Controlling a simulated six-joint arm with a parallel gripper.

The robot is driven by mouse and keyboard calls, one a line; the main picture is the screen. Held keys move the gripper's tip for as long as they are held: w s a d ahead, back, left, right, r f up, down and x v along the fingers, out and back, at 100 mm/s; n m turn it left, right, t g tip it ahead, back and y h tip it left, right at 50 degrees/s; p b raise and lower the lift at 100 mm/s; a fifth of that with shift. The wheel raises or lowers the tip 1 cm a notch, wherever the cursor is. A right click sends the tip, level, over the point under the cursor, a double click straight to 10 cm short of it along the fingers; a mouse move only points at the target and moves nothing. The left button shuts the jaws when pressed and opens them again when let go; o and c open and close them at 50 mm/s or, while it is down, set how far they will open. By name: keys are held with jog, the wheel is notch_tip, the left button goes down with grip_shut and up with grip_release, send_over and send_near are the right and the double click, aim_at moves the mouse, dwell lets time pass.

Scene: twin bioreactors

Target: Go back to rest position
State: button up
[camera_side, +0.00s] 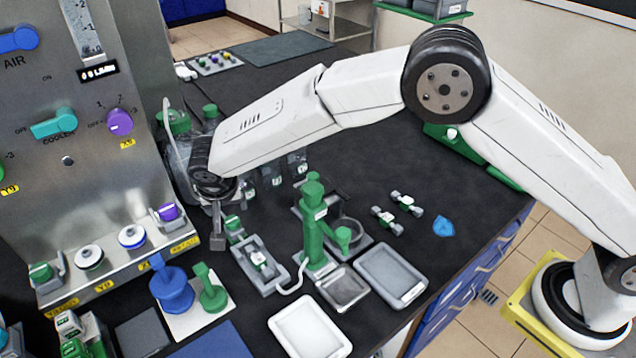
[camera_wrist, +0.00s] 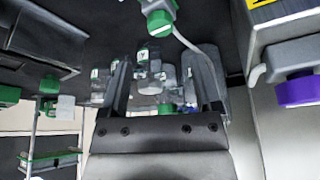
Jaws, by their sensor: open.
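My gripper (camera_side: 217,238) hangs at the end of my arm near the front of the metal control panel (camera_side: 110,120) in the side view. In the wrist view my gripper (camera_wrist: 168,85) shows two dark fingers standing apart with nothing held between them. Beyond the fingers are several clear bottles with green caps (camera_wrist: 150,70), and they look farther off than the fingertips. In the side view the fingers are small and partly edge-on.
A green stand (camera_side: 313,225), a grey tray (camera_side: 391,276) and a white tray (camera_side: 309,328) stand on the black bench right of my gripper. Blue (camera_side: 172,290) and green (camera_side: 211,293) fittings stand in front. A purple knob (camera_wrist: 298,90) is close on the right in the wrist view.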

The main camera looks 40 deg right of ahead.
jog(key=shift+d+r, duration=0.1)
jog(key=shift+r, duration=0.05)
jog(key=d+r, duration=0.5)
jog(key=d, duration=0.3)
jog(key=s+d+n+y, duration=0.1)
jog(key=s+d+n, duration=0.1)
jog(key=s+d, duration=0.8)
jog(key=s+d+n+g, duration=0.1)
jog(key=s+d+n, duration=0.1)
jog(key=s+d, duration=0.8)
jog(key=s, duration=0.5)
jog(key=shift+d+f+n+y, duration=0.25)
jog(key=shift+d+n+y, duration=0.05)
jog(key=shift+d+y, duration=0.1)
